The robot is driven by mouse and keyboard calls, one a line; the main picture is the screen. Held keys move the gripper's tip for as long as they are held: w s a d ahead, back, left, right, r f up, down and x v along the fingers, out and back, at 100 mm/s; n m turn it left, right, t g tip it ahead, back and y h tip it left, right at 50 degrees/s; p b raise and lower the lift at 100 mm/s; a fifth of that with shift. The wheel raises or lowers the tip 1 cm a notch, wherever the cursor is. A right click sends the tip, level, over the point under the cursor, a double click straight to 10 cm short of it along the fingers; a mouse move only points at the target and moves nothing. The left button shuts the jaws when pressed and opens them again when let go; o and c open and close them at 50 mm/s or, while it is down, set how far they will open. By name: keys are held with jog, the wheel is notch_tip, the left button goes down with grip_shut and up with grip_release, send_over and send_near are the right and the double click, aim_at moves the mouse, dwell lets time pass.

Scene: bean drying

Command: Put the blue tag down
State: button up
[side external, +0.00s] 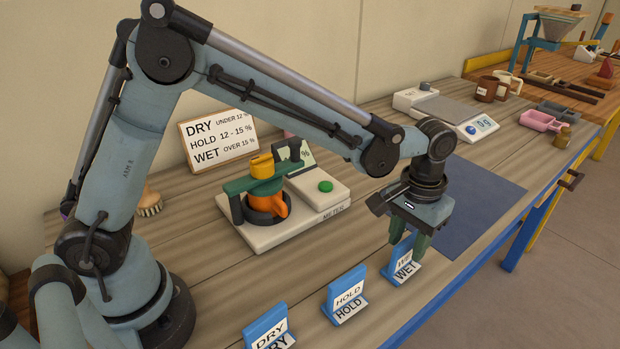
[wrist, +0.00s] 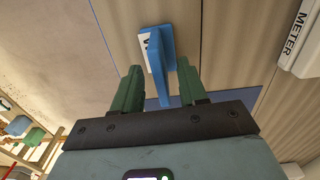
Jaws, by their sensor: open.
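The blue WET tag (side external: 390,272) stands upright on the wooden table, in line with the blue HOLD tag (side external: 333,304) and the blue DRY tag (side external: 253,330). My gripper (side external: 407,246) is pointed down right at the WET tag, its green fingers open. In the wrist view, the blue WET tag (wrist: 163,50) shows at and between the spread fingertips of my gripper (wrist: 159,72), with a gap on each side. Its upper part is partly hidden by my fingers in the side view. I cannot tell whether a finger touches it.
A moisture meter (side external: 325,195) with an orange and green clamp stands behind the tags. A sign (side external: 215,140) leans on the wall. A dark blue mat (side external: 480,215) lies right of my gripper, mostly bare. A scale (side external: 445,110) and mugs (side external: 487,88) stand farther back.

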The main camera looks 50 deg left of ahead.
jog(key=r, duration=0.9)
jog(key=shift+w+a+r, duration=0.15)
jog(key=shift+a+r, duration=0.05)
jog(key=shift+a, duration=0.05)
jog(key=s+a+t, duration=0.6)
jog(key=s+a, duration=0.6)
jog(key=a, duration=0.4)
jog(key=shift+s+f+t, duration=0.15)
jog(key=shift+s+t, duration=0.05)
jog(key=shift+t, duration=0.2)
jog(key=shift+o, duration=0.3)
jog(key=shift+s+a+f, duration=0.2)
jog(key=shift+s+a, duration=0.05)
jog(key=shift+o, duration=1.3)
jog(key=shift+a+f, duration=0.1)
jog(key=o, duration=0.8)
jog(key=shift+s, duration=0.1)
